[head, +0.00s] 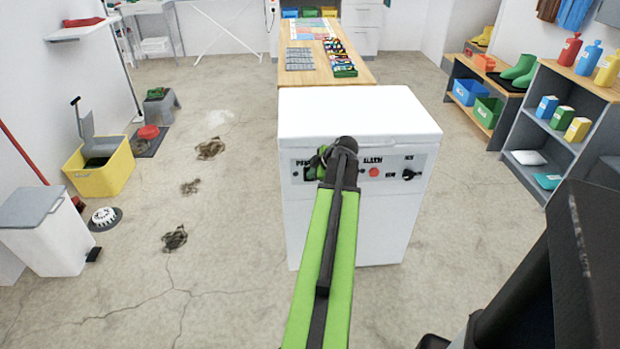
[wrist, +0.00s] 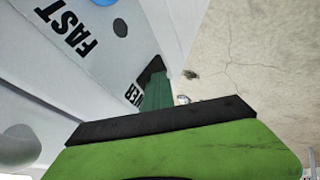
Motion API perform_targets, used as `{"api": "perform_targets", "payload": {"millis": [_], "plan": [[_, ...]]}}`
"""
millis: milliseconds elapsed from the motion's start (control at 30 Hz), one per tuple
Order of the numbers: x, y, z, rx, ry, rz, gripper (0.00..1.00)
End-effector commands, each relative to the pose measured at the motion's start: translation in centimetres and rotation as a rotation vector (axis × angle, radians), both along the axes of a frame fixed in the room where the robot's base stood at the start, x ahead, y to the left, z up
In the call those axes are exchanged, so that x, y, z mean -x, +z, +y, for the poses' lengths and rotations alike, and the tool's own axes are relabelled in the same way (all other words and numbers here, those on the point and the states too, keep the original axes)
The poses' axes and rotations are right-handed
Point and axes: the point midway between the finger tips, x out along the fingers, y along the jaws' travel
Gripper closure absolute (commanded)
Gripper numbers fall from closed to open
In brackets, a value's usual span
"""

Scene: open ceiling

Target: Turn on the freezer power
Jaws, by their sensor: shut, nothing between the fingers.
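The white freezer (head: 354,112) stands in the middle of the head view, its control panel (head: 400,163) on the front below the lid. The panel has a power label at its left, a red alarm button (head: 374,172) and a dark knob (head: 408,174) at its right. My gripper (head: 320,164) is shut and empty, at the panel's left part by the power label, and covers part of it. In the wrist view, the panel (wrist: 130,45) shows the word FAST and part of POWER beside a dark and green part (wrist: 157,92). I cannot tell whether my gripper touches the switch.
A wooden table (head: 352,72) with small items stands behind the freezer. Shelves with bottles (head: 570,49) are at the right. A yellow bin (head: 100,175) and a white bin (head: 45,230) are at the left. The floor left of the freezer is open, with dark stains (head: 174,238).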

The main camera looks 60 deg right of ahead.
Motion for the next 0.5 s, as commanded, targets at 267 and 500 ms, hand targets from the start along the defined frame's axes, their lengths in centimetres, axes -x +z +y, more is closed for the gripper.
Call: {"api": "perform_targets", "payload": {"millis": [267, 500], "plan": [[0.5, 0.5, 1.3, 0.005, -0.001, -0.004, 1.00], [2.7, 3.8, 3.9, 0.002, -0.002, -0.002, 1.00]]}}
